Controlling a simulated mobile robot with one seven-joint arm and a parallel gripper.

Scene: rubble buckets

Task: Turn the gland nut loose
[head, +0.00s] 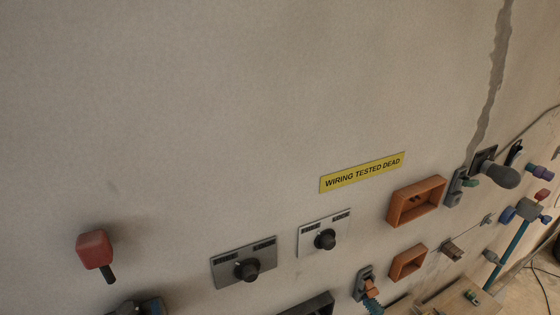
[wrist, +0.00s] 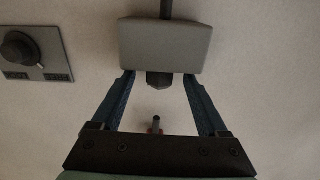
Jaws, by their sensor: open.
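A dark, faceted gland nut (wrist: 159,81) sticks out of the edge of a grey box (wrist: 165,44) in the wrist view. A dark rod (wrist: 166,9) leaves the box's opposite edge. My gripper (wrist: 158,77) is open. Its two blue fingers stand on either side of the nut, with a clear gap on both sides. The fingertips meet the box's edge in the picture; I cannot tell whether they touch it.
A red block with a black stem (head: 95,246) is on the wall at left. Two plates with black knobs (head: 246,270) (head: 325,239) are to its right; one plate (wrist: 52,65) shows in the wrist view. Orange boxes (head: 416,181) and other fittings crowd the right. The upper wall is clear.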

